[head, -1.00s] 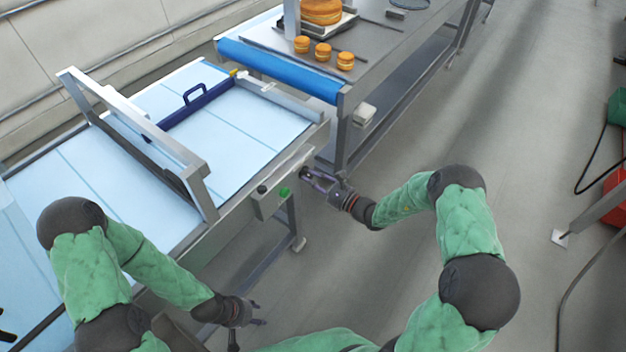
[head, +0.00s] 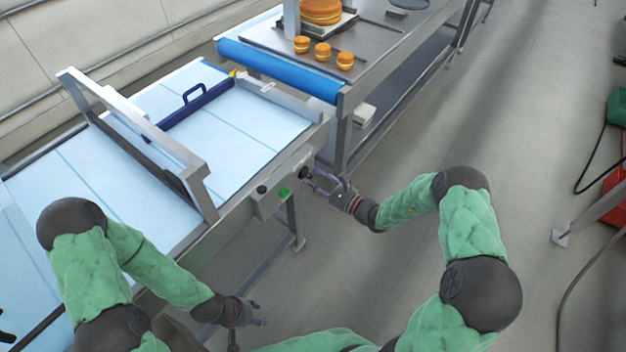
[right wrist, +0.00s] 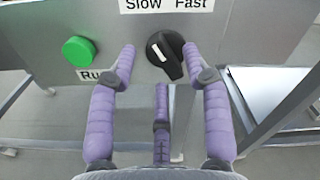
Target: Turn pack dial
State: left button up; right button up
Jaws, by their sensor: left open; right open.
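The black dial (right wrist: 166,52) with a white pointer mark sits on the grey conveyor panel under a label reading "Slow Fast". In the head view the dial (head: 305,173) is a small dark knob at the panel's right end. My right gripper (right wrist: 160,62) is open, with its purple fingers around the dial, one on each side and one below. I cannot tell whether any finger touches it. In the head view my right gripper (head: 318,184) is at the panel. My left gripper (head: 254,312) is open and empty, low at the bottom, away from the panel.
A green button (right wrist: 78,50) labelled "Ru..." is left of the dial. A black knob (head: 262,189) is further left on the control box. The conveyor (head: 235,125) carries a blue pusher bar (head: 195,108). A steel table (head: 385,40) holds orange rounds (head: 323,51).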

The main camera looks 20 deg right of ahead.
jog(key=v, duration=1.1)
